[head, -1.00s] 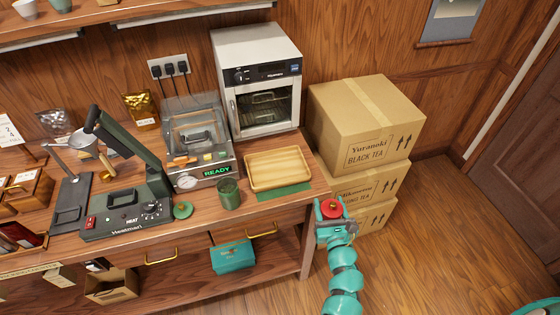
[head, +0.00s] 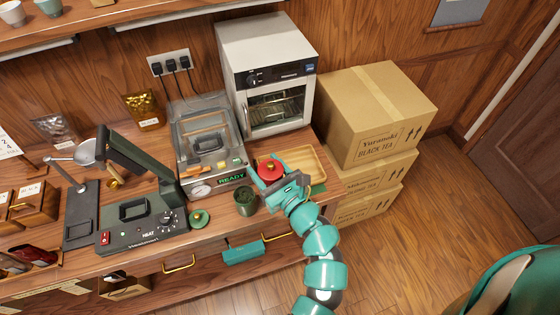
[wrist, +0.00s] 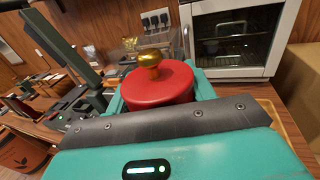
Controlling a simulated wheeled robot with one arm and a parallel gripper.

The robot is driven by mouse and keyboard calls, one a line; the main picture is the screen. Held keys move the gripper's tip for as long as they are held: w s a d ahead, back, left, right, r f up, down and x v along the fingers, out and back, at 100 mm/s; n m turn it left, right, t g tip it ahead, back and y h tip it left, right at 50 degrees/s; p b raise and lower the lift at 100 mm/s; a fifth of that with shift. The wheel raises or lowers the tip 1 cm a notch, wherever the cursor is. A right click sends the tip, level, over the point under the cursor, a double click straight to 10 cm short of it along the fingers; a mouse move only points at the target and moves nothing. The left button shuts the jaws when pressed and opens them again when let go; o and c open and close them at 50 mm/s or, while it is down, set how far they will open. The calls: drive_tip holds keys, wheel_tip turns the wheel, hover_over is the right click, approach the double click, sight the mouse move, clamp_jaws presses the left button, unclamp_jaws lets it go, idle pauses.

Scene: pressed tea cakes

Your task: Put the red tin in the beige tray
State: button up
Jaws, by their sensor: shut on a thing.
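The red tin (head: 269,171) is held in my gripper (head: 273,180), at the left end of the beige tray (head: 308,158) in the head view. In the wrist view the red tin (wrist: 160,83), with its gold knob, stands between my teal jaws, which are shut on it. The beige tray is a shallow wooden tray on the counter, partly hidden by my gripper and arm. I cannot tell how high the tin is above the tray or counter.
A dark green canister (head: 246,201) stands just left of my gripper. A clear-lidded machine reading READY (head: 208,150) is behind it, and a white oven (head: 268,75) stands behind the tray. Cardboard boxes (head: 375,115) are stacked on the right.

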drive_tip(key=w+f+b, duration=0.2)
drive_tip(key=w+f, duration=0.1)
drive_tip(key=w, duration=0.1)
drive_tip(key=w+d+f+b, duration=0.1)
drive_tip(key=w+f+b, duration=0.1)
drive_tip(key=w+f, duration=0.2)
drive_tip(key=w+d+f+b, duration=0.1)
drive_tip(key=w+f+b, duration=0.1)
drive_tip(key=w+f, duration=0.2)
drive_tip(key=shift+w+f+b, duration=0.2)
drive_tip(key=shift+w+b, duration=0.15)
drive_tip(key=shift+w, duration=0.1)
drive_tip(key=shift+a+f, duration=0.1)
drive_tip(key=shift+f, duration=0.5)
drive_tip(key=shift+f, duration=0.2)
drive_tip(key=o, duration=1)
drive_tip(key=shift+r, duration=0.1)
